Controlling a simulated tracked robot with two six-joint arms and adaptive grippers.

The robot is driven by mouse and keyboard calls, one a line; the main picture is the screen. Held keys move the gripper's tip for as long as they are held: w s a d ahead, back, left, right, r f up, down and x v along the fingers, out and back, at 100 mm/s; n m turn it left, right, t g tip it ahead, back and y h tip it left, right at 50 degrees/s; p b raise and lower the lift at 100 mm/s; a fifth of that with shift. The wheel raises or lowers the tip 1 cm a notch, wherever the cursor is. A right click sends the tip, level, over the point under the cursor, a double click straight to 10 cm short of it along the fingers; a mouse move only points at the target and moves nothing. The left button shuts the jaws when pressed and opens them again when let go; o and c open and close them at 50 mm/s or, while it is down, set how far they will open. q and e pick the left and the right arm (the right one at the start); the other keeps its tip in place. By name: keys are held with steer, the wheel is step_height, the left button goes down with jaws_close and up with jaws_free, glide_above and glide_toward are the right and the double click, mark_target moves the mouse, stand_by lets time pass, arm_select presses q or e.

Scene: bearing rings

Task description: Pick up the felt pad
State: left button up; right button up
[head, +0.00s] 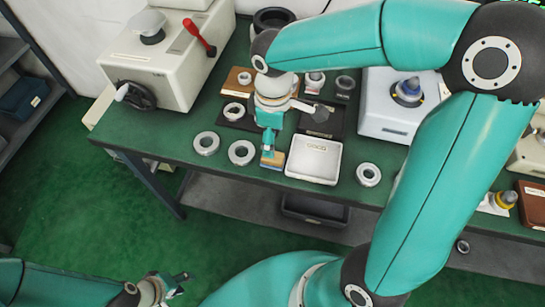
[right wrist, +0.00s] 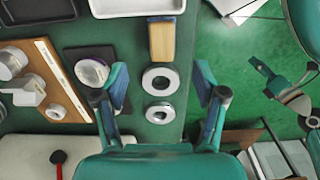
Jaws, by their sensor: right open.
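The felt pad appears to be a small tan block with a blue edge. It lies at the front edge of the green table (head: 110,136), left of the white tray (head: 313,160). In the head view the pad (head: 272,161) is partly hidden by my right gripper (head: 268,132). In the right wrist view the pad (right wrist: 161,42) lies beyond and between the spread fingers of the right gripper (right wrist: 161,98), which is open and empty. My left gripper (head: 176,284) is over the floor, away from the table, with its fingers apart and nothing between them.
Two bearing rings (head: 206,143) (head: 241,152) lie left of the pad. Another ring (head: 368,174) lies right of the tray. A cream machine (head: 160,55) with a red lever stands at the back left. Dark trays and blocks with rings crowd behind the gripper.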

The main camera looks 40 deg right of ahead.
step_height(320, 180, down, 8)
steer(key=shift+s+a+f, duration=0.1)
steer(key=shift+f, duration=0.1)
stand_by(0.3)
steer(key=c, duration=1.3)
steer(key=shift+c, duration=0.2)
steer(key=shift+r, duration=0.1)
step_height(320, 180, up, 20)
steer(key=p, duration=0.1)
